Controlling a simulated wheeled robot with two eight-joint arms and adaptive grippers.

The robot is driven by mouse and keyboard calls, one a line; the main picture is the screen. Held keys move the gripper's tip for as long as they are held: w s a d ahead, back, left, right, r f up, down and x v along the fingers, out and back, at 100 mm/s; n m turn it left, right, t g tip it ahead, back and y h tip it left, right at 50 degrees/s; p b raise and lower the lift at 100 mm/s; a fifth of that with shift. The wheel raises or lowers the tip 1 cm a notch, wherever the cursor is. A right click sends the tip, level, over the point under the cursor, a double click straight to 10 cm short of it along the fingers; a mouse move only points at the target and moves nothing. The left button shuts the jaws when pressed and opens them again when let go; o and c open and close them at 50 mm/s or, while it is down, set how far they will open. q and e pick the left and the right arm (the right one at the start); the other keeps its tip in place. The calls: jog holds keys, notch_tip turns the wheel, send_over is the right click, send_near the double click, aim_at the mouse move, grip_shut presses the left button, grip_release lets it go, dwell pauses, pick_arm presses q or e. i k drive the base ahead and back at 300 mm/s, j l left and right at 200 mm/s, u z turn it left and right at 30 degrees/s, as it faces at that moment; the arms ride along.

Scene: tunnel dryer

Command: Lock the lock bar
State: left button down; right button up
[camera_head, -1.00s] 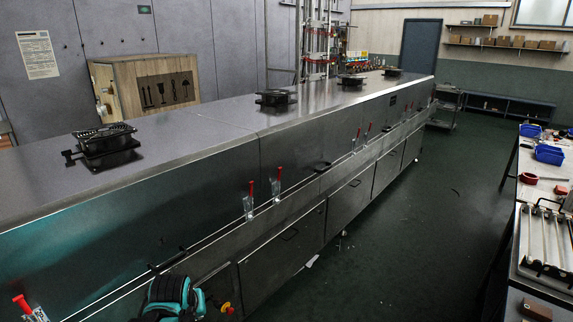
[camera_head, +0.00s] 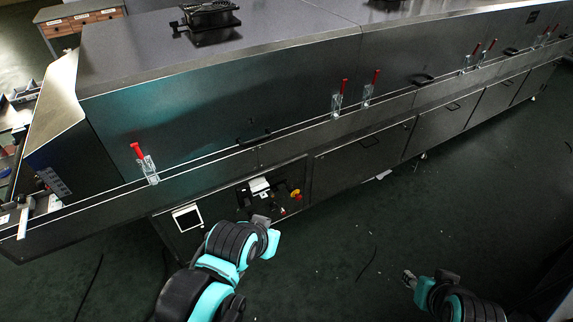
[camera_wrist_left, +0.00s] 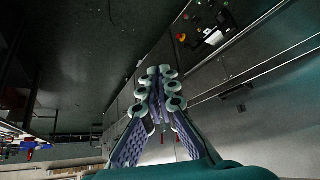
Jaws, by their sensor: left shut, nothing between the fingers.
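Red-handled clamps sit along the front of the long steel dryer (camera_head: 200,110). One clamp (camera_head: 146,162) is near the dryer's left end, with its handle tilted up and left. Two more, a middle clamp (camera_head: 338,100) and its neighbour (camera_head: 370,90), stand close together with handles up. I cannot tell which part is the lock bar. My left gripper (camera_head: 262,221) is in front of the lower panels, apart from the clamps; in the left wrist view its fingers (camera_wrist_left: 158,72) are together and empty. My right gripper (camera_head: 409,279) is low over the floor, too small to read.
A control panel (camera_head: 270,196) with a red button and a small screen (camera_head: 187,217) are on the lower front, beyond my left gripper. A black handle (camera_head: 254,137) protrudes from the dryer. A drawer cabinet (camera_head: 82,18) stands behind. Dark floor (camera_head: 340,235) in front is mostly clear.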

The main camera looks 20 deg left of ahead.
aim_at(289, 189)
jog(key=i+j+z, duration=0.6)
jog(key=j, duration=0.25)
jog(key=i, duration=0.1)
